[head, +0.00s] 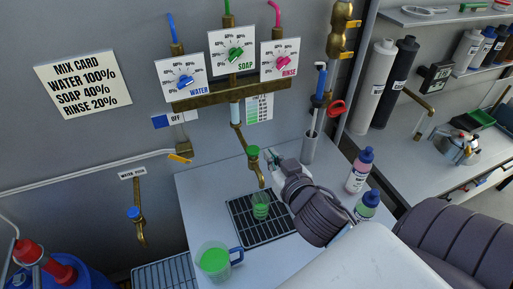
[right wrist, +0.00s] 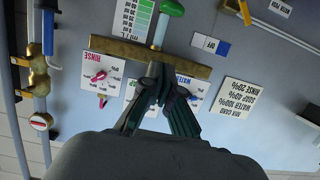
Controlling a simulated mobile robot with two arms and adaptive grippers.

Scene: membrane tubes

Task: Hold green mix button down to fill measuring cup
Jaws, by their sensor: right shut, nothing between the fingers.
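The green mix button (head: 253,151) tops the brass tap over the black grate (head: 240,222). It also shows at the top of the right wrist view (right wrist: 171,8). My right gripper (head: 273,156) is just right of the button, shut and empty; I cannot tell whether it touches it. Its closed fingers (right wrist: 163,88) show in the right wrist view, in front of the dial panel. A small clear cup (head: 261,209) with green liquid stands on the grate under the spout. A clear jug with a blue handle (head: 215,262), also holding green liquid, stands at front left. My left gripper is out of view.
The mix card (head: 83,84) and the water (head: 184,78), soap (head: 233,53) and rinse (head: 279,59) dials are on the wall. Two bottles (head: 359,170) (head: 367,205) stand right of my right gripper. A blue drum (head: 60,272) is at lower left.

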